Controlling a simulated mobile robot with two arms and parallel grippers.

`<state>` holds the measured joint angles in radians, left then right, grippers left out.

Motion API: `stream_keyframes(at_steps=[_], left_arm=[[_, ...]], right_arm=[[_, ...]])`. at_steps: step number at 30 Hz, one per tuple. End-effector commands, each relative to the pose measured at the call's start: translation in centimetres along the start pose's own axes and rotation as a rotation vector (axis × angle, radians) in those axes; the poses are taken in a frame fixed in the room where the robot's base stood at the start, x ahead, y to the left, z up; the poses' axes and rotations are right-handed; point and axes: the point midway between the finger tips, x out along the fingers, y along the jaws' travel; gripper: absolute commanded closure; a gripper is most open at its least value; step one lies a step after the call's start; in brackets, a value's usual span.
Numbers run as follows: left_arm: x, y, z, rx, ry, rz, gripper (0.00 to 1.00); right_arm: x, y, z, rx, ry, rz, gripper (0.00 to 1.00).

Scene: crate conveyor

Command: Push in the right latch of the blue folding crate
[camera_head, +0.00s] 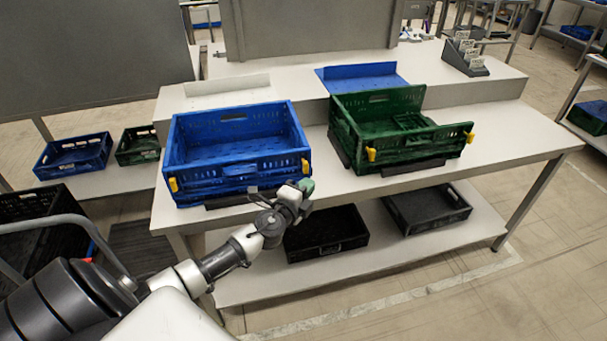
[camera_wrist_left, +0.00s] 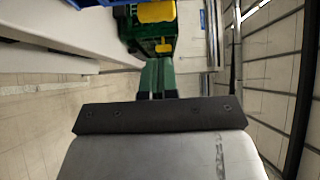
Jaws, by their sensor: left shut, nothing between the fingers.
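The blue folding crate (camera_head: 240,171) stands open on the white table. Its yellow right latch (camera_head: 305,166) is at the right end of the front wall. Its yellow left latch (camera_head: 173,184) is at the left end. My left gripper (camera_head: 306,185) is shut and empty, its green fingertips just below the right latch in the head view. I cannot tell whether they touch the crate. In the left wrist view the closed green fingers (camera_wrist_left: 158,75) point toward the green crate, and a blue edge (camera_wrist_left: 92,2) shows at the top left. My right gripper is not in view.
A green crate (camera_head: 398,161) with yellow latches stands to the right, its latch (camera_wrist_left: 157,12) also in the wrist view. A narrow gap separates the crates. Black crates (camera_head: 326,233) sit on the lower shelf. The table's right end is clear.

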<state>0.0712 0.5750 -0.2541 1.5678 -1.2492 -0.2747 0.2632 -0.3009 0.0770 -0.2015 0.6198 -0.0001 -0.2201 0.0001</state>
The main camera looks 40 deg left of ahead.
Motion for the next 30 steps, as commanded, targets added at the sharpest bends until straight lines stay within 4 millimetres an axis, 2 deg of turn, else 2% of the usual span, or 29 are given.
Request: stream_keyframes(at_steps=[1, 6, 21, 30], left_arm=[[0.8, 0.0, 0.5, 0.004, -0.002, -0.001, 1.0], [2.3, 0.1, 2.2, 0.002, -0.001, -0.001, 1.0], [2.9, 0.1, 2.9, 0.001, 0.0, 0.001, 1.0], [4.9, 0.2, 4.8, -0.001, -0.001, -0.001, 1.0]], right_arm=[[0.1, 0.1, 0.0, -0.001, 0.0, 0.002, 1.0], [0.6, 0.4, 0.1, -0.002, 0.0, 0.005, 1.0], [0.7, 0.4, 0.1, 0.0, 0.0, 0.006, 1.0], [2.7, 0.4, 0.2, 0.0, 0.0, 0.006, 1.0]])
